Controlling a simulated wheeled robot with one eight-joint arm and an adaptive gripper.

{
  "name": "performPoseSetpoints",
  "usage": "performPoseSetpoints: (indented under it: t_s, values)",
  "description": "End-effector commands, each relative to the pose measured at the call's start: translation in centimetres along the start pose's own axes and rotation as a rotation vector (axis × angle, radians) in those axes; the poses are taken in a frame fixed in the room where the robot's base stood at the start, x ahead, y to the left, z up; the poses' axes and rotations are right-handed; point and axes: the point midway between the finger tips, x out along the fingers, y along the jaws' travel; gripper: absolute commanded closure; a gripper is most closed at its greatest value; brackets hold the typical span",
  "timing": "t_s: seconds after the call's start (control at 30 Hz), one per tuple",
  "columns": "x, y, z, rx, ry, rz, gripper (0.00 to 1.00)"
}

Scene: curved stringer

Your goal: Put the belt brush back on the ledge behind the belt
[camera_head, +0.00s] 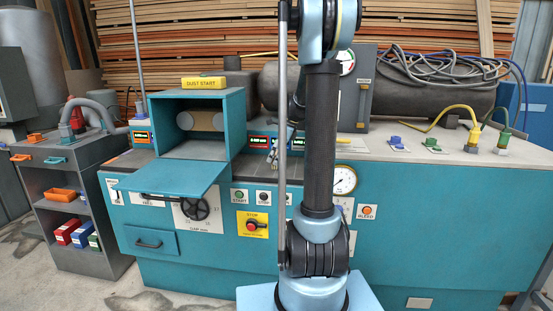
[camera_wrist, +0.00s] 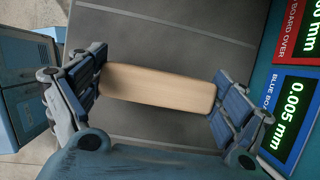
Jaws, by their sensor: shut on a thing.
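In the wrist view my gripper (camera_wrist: 160,108) is shut on a pale wooden block, which I take to be the belt brush (camera_wrist: 158,88). One blue-padded finger presses each end of it; no bristles show. In the head view my gripper (camera_head: 279,148) is small, partly hidden by my arm, in front of the readouts right of the open belt housing (camera_head: 239,120). The tan belt (camera_head: 207,121) shows inside the housing on its rollers. I cannot make out the ledge behind the belt.
The housing's teal flap (camera_head: 170,176) juts forward. Digital readouts (camera_head: 260,142) stand right of the housing; a readout (camera_wrist: 288,118) is close to my gripper's right finger in the wrist view. Cables and coloured plugs (camera_head: 472,140) lie on the bench's right. A grey shelf cart (camera_head: 65,190) stands left.

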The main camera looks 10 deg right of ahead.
Motion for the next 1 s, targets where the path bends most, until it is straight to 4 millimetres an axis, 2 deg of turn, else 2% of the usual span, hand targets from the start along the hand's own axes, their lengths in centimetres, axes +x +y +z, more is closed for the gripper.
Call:
performPoseSetpoints:
  t_s: [0.37, 0.4, 0.43, 0.87, 1.0]
  values:
    - [0.3, 0.0, -0.2, 0.0, 0.0, 0.0, 0.35]
    - [0.3, 0.0, -0.2, 0.0, 0.0, 0.0, 0.02]
    - [0.3, 0.0, -0.1, 0.0, 0.0, 0.0, 0.0]
    - [0.2, 0.0, -0.1, 0.0, 0.0, 0.0, 0.0]
    - [-0.9, 0.0, -0.1, 0.001, 0.0, 0.0, 0.0]
